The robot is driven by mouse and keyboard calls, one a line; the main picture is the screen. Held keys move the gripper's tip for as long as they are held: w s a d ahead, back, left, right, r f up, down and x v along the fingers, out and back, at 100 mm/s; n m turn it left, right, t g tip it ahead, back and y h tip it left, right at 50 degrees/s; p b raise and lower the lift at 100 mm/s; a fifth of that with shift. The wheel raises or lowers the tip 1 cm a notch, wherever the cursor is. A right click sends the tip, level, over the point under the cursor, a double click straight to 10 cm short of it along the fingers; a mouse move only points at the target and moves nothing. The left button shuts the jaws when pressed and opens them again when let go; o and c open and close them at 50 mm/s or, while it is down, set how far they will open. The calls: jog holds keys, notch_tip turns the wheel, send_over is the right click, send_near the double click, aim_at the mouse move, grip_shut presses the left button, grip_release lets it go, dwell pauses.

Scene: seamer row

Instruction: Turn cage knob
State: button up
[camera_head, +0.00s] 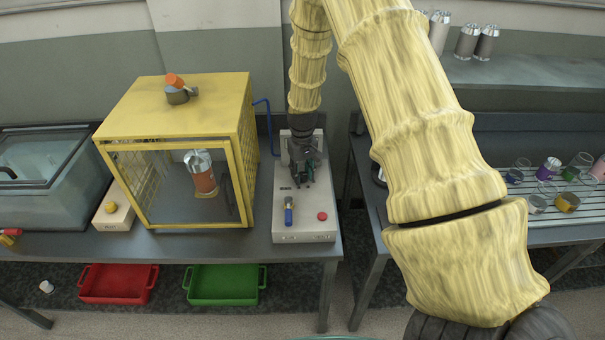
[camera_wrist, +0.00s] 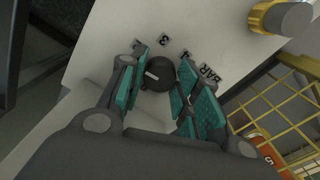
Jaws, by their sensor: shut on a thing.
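A black round knob (camera_wrist: 160,73) with a white pointer mark sits on a light panel in the wrist view. Printed numbers and the letters BAR stand around it. My gripper (camera_wrist: 156,84) has its teal pads on both sides of the knob and is shut on it. In the head view my gripper (camera_head: 300,176) reaches down to the back part of the pale control box (camera_head: 305,228); the knob is hidden there. The yellow mesh cage (camera_head: 188,112) stands to the left of the box, with an orange and silver canister (camera_head: 204,180) inside.
A blue hose (camera_head: 267,122) runs between cage and box. A small orange and grey item (camera_head: 176,90) rests on the cage. A rack with several cans stands right.

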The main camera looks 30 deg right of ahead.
aim_at(302, 175)
jog(key=m, duration=0.6)
jog(key=shift+w+r+m, duration=0.1)
jog(key=shift+w+m, duration=0.05)
jog(key=shift+m, duration=0.15)
jog(key=m, duration=0.6)
jog(key=shift+m, duration=0.5)
jog(key=o, duration=1)
notch_tip(302, 175, up, 12)
